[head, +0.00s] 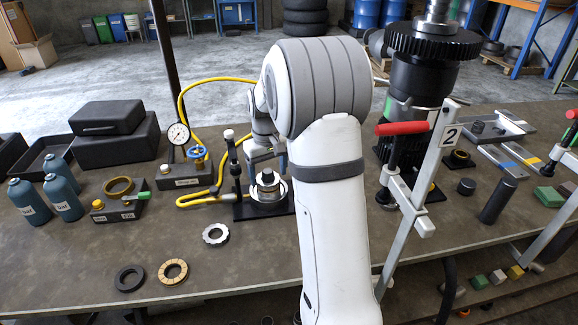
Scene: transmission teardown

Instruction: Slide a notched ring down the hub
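A silver hub (268,180) with stepped round parts stands on a black base plate (242,211) near the middle of the table, a pale round rim around its lower part. My gripper (264,157) is just above the hub, small and partly hidden behind my arm; its fingertips and anything between them are not clear. A silver ring with a notched edge (205,237) lies flat on the table in front and left of the hub. A tan ring with dark segments (163,273) and a plain black ring (120,281) lie flat nearer the front edge.
A black post fixture (234,168) with a yellow hose stands just left of the hub. A large geared transmission (425,80) and a red-handled clamp (402,128) stand at right. The table's front left is mostly clear.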

